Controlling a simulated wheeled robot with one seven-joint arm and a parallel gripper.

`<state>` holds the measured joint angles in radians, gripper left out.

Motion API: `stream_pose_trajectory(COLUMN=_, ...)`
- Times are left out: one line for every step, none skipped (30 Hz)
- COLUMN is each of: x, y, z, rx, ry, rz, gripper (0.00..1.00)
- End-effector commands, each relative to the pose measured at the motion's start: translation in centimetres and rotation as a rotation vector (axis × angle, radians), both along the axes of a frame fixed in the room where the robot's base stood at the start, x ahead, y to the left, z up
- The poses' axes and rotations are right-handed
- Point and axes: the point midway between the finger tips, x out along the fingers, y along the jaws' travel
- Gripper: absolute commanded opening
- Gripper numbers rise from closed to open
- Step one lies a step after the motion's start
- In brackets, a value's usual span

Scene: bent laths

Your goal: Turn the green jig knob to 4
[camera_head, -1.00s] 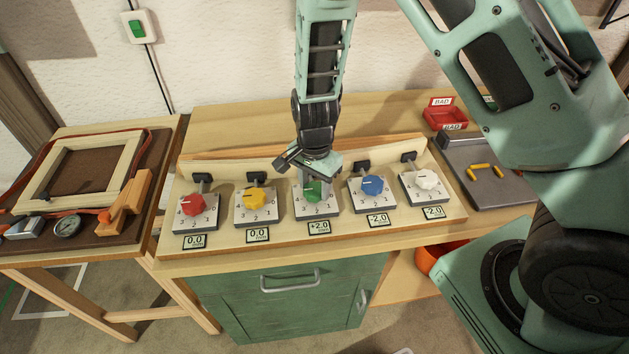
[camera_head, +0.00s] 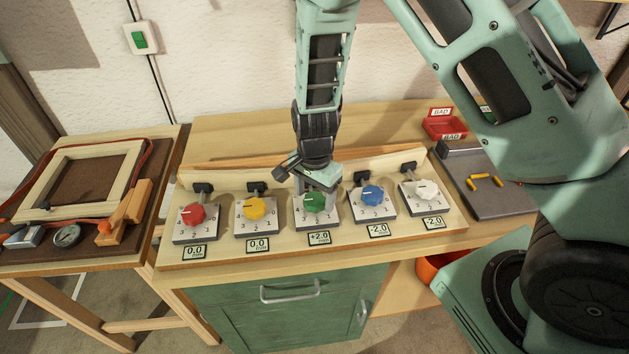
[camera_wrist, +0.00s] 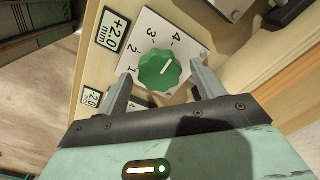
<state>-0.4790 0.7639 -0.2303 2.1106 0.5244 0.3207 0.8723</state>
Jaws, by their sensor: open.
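The green knob (camera_head: 315,202) sits on a white numbered plate in the middle of a row of knobs. It also shows in the wrist view (camera_wrist: 160,69), where its white pointer line slants up and right, toward the 4 side of the scale. My gripper (camera_wrist: 160,88) is open, with one finger at each side of the green knob; whether they touch it I cannot tell. In the head view my gripper (camera_head: 317,185) is over the knob and hides its far part. The label (camera_head: 319,238) below this knob reads +2.0.
Red (camera_head: 192,216), yellow (camera_head: 257,212), blue (camera_head: 372,195) and white (camera_head: 427,189) knobs stand in the same row, close on both sides. A pale lath (camera_head: 230,166) runs behind them. A grey tray (camera_head: 490,205) with yellow pieces lies at the right.

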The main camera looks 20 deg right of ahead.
Motion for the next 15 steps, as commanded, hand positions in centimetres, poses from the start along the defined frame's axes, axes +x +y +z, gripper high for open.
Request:
stream_pose_trajectory(x=0.0, y=0.0, z=0.4, rx=0.000, ry=-0.002, rz=0.001, gripper=0.68)
stream_pose_trajectory(x=0.0, y=0.0, z=0.6, rx=0.000, ry=-0.002, rz=0.001, gripper=0.68)
stream_pose_trajectory(x=0.1, y=0.0, z=1.1, rx=0.000, ry=-0.004, rz=0.001, gripper=0.68)
stream_pose_trajectory(x=0.1, y=0.1, z=1.6, rx=0.001, ry=-0.004, rz=0.001, gripper=0.68)
stream_pose_trajectory(x=0.1, y=0.1, z=2.1, rx=0.001, ry=-0.004, rz=0.002, gripper=0.68)
stream_pose_trajectory(x=0.1, y=0.1, z=2.9, rx=0.001, ry=-0.006, rz=0.003, gripper=0.68)
stream_pose_trajectory(x=0.1, y=0.1, z=3.5, rx=0.002, ry=-0.005, rz=0.003, gripper=0.68)
stream_pose_trajectory(x=0.1, y=0.1, z=4.2, rx=0.002, ry=-0.007, rz=0.002, gripper=0.68)
stream_pose_trajectory(x=0.1, y=0.1, z=5.2, rx=0.003, ry=-0.007, rz=0.004, gripper=0.68)
stream_pose_trajectory(x=0.1, y=0.1, z=5.9, rx=0.003, ry=-0.007, rz=0.002, gripper=0.68)
stream_pose_trajectory(x=0.1, y=0.1, z=6.6, rx=0.003, ry=-0.007, rz=0.002, gripper=0.68)
stream_pose_trajectory(x=0.1, y=0.1, z=7.6, rx=0.003, ry=-0.007, rz=0.003, gripper=0.68)
stream_pose_trajectory(x=0.1, y=0.1, z=8.3, rx=0.003, ry=-0.007, rz=0.002, gripper=0.68)
stream_pose_trajectory(x=0.0, y=0.1, z=9.0, rx=0.003, ry=-0.007, rz=0.002, gripper=0.68)
stream_pose_trajectory(x=0.1, y=0.1, z=10.0, rx=0.004, ry=-0.007, rz=0.002, gripper=0.68)
